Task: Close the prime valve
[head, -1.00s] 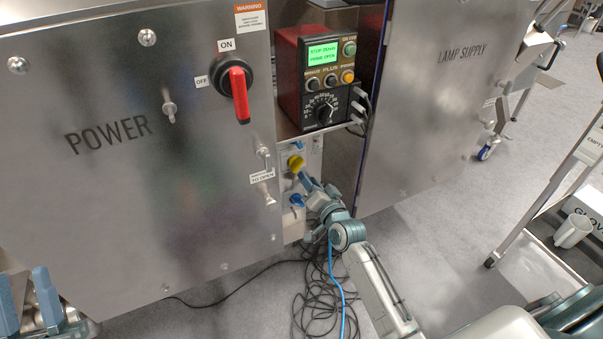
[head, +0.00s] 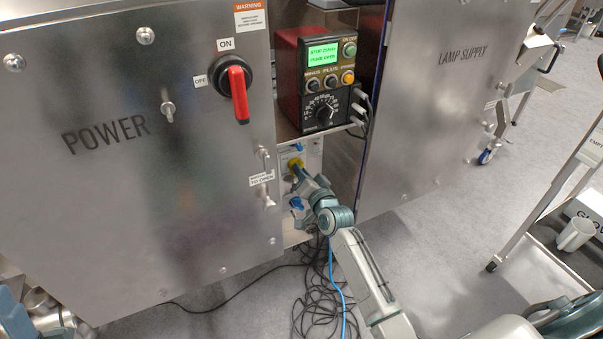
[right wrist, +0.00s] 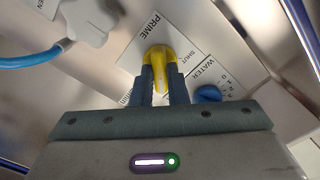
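The prime valve has a yellow handle (right wrist: 158,62) on a white plate marked PRIME and SHUT in the right wrist view. In the head view the yellow valve (head: 295,165) sits in the narrow panel between the two cabinets. My right gripper (right wrist: 161,82) has one finger on each side of the handle. The yellow fills the gap between the fingers, and they look to touch it. In the head view my right gripper (head: 297,172) partly covers the valve. My left gripper (head: 14,318) shows only in part at the bottom left corner, away from the valve.
A blue water knob (right wrist: 208,94) is close beside the right finger. A blue hose (right wrist: 30,60) runs at upper left. The controller (head: 318,80) above the valve reads PRIME OPEN. The POWER cabinet (head: 140,200) and LAMP SUPPLY cabinet (head: 430,130) flank the panel. Cables (head: 315,295) lie on the floor.

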